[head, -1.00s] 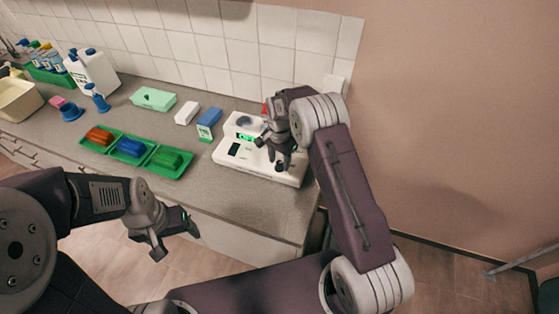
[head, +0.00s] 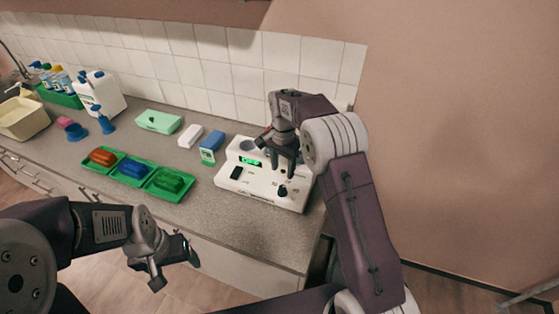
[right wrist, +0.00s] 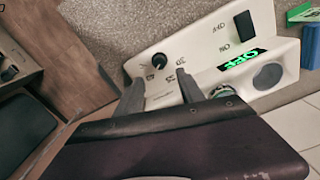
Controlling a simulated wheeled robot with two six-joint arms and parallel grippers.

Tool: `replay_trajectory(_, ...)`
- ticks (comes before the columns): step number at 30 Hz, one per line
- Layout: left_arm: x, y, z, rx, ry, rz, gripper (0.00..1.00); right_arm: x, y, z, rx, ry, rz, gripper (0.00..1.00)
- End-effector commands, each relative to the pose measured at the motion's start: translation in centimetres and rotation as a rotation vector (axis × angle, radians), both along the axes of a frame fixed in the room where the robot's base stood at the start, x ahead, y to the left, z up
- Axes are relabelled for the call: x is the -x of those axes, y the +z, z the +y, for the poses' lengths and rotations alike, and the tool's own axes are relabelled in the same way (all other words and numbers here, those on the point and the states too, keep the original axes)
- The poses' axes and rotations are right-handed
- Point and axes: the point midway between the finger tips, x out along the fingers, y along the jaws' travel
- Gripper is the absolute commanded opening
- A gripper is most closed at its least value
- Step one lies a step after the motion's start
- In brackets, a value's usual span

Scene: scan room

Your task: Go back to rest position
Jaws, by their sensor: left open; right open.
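My left gripper (head: 175,272) is open and empty, low in front of the counter's edge. My right gripper (head: 284,166) is open and empty, above the white device (head: 228,182) at the counter's right end. In the right wrist view, the two fingers of my right gripper (right wrist: 160,88) stand apart with nothing between them. The device's black knob (right wrist: 158,60) shows just beyond the fingertips, apart from them. The device's green display (right wrist: 242,59) reads OFF.
The counter (head: 240,228) holds a green tray (head: 187,193) with red, blue and green items, a mint box (head: 158,121), a white box (head: 190,135) and a blue box (head: 212,141). A tiled wall stands behind. The floor is open to the right.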

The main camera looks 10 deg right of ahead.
Motion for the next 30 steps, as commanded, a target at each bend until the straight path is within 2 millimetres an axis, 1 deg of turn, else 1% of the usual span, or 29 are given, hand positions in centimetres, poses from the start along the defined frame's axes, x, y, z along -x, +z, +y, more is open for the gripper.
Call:
replay_trajectory(5,0.0,-0.1,0.0,0.0,0.0,0.0,0.77,0.0,-0.1,-0.1,0.0,-0.002,-0.001,0.46)
replay_trajectory(8,0.0,-0.4,0.0,0.0,0.0,0.0,0.77,-0.6,1.8,-0.3,-0.004,-0.007,-0.046,0.46)
replay_trajectory(9,0.0,-0.6,0.0,0.0,0.0,0.0,0.77,-0.6,3.2,-0.5,-0.006,-0.011,-0.072,0.46)
replay_trajectory(10,0.0,-0.7,0.0,0.0,0.0,0.0,0.77,0.0,3.9,-0.7,-0.006,-0.014,-0.077,0.46)
replay_trajectory(11,0.0,-0.9,0.0,0.0,0.0,0.0,0.77,1.0,4.6,-0.9,-0.006,-0.018,-0.075,0.46)
replay_trajectory(12,0.0,-1.1,0.0,0.0,0.0,0.0,0.77,2.6,5.1,-1.2,-0.007,-0.024,-0.072,0.46)
replay_trajectory(13,0.0,-1.2,0.0,0.0,0.0,0.0,0.77,3.8,5.3,-1.4,-0.007,-0.02,-0.069,0.46)
replay_trajectory(17,0.0,-1.7,0.0,0.0,0.0,0.0,0.77,9.1,4.9,-2.0,-0.009,0.071,-0.068,0.46)
replay_trajectory(18,0.0,-1.8,0.0,0.0,0.0,0.0,0.77,11.0,4.3,-2.2,-0.009,0.119,-0.07,0.46)
replay_trajectory(20,0.0,-2.0,0.0,0.0,0.0,0.0,0.77,14.2,3.2,-2.5,-0.008,0.206,-0.069,0.46)
replay_trajectory(21,0.0,-2.1,0.0,0.0,0.0,0.0,0.77,16.4,2.2,-2.6,-0.005,0.273,-0.068,0.46)
replay_trajectory(23,0.0,-2.2,0.0,0.0,0.0,0.0,0.77,19.5,0.6,-2.7,-0.004,0.382,-0.065,0.46)
replay_trajectory(24,0.0,-2.2,0.0,0.0,0.0,0.0,0.77,21.4,-0.4,-2.8,-0.002,0.456,-0.061,0.46)
replay_trajectory(25,0.0,-2.1,0.0,0.0,0.0,0.0,0.77,22.7,-1.2,-2.8,-0.001,0.512,-0.058,0.46)
replay_trajectory(27,0.0,-2.1,0.0,0.0,0.0,0.0,0.77,25.1,-3.0,-2.9,-0.001,0.643,-0.044,0.46)
replay_trajectory(28,0.0,-2.1,0.0,0.0,0.0,0.0,0.77,25.5,-3.4,-2.9,0.002,0.698,-0.05,0.46)
replay_trajectory(29,0.0,-2.1,0.0,0.0,0.0,0.0,0.77,25.2,-3.6,-2.9,0.009,0.744,-0.065,0.46)
replay_trajectory(30,0.0,-2.1,0.0,0.0,0.0,0.0,0.77,24.4,-3.4,-2.9,0.022,0.789,-0.091,0.46)
